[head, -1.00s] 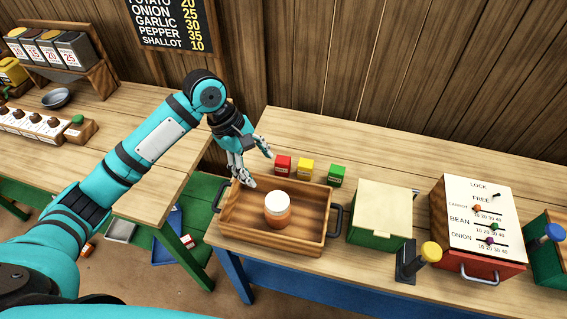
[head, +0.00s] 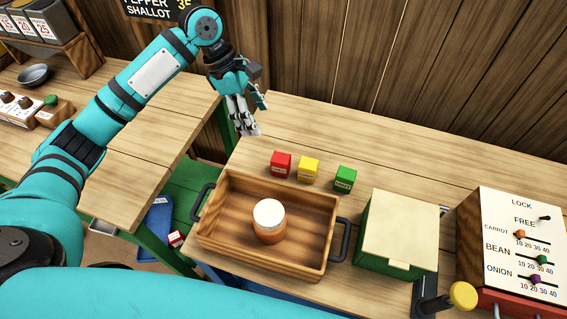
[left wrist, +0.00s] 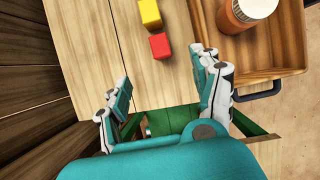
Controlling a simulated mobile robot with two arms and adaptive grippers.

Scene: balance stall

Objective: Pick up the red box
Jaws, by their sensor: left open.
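The red box (head: 281,164) is a small cube on the wooden table behind the tray, leftmost in a row with a yellow box (head: 308,170) and a green box (head: 345,179). In the left wrist view the red box (left wrist: 160,46) lies ahead of the fingers, beside the yellow box (left wrist: 150,14). My left gripper (head: 254,118) is open and empty, above the table's back left corner, left of and apart from the red box. Its spread fingers (left wrist: 163,92) show in the left wrist view. My right gripper is not in view.
A wooden tray (head: 213,237) with dark handles holds an orange jar with a white lid (head: 268,219). A green box with a cream lid (head: 396,232) and a slider panel (head: 515,245) stand to the right. A plank wall (head: 420,70) rises behind the table.

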